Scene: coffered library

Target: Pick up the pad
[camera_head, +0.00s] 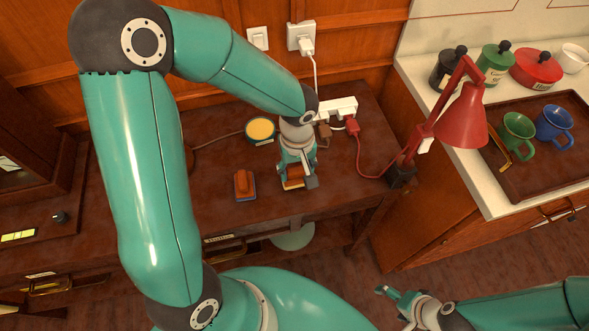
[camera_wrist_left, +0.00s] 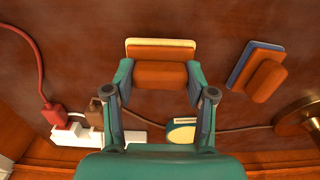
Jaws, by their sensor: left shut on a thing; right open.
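A pad (camera_head: 293,184) with an orange-brown grip and a pale yellow base is on or just over the dark wooden desk. In the left wrist view the pad (camera_wrist_left: 160,49) sits between the fingertips of my left gripper (camera_wrist_left: 159,76), which is shut on its orange grip. In the head view my left gripper (camera_head: 297,165) reaches down over it and hides part of it. I cannot tell whether the base touches the desk. A second pad (camera_head: 245,185), with a blue base, lies apart to the left; it also shows in the left wrist view (camera_wrist_left: 257,75). My right gripper (camera_head: 394,301) is open and empty, low over the floor.
A round yellow-topped item (camera_head: 260,129) stands behind the pads. A white power strip (camera_head: 338,107) with a red plug (camera_head: 352,126) and cords lies at the back. A red lamp (camera_head: 461,115) stands right. A tray (camera_head: 535,170) with mugs sits on the counter.

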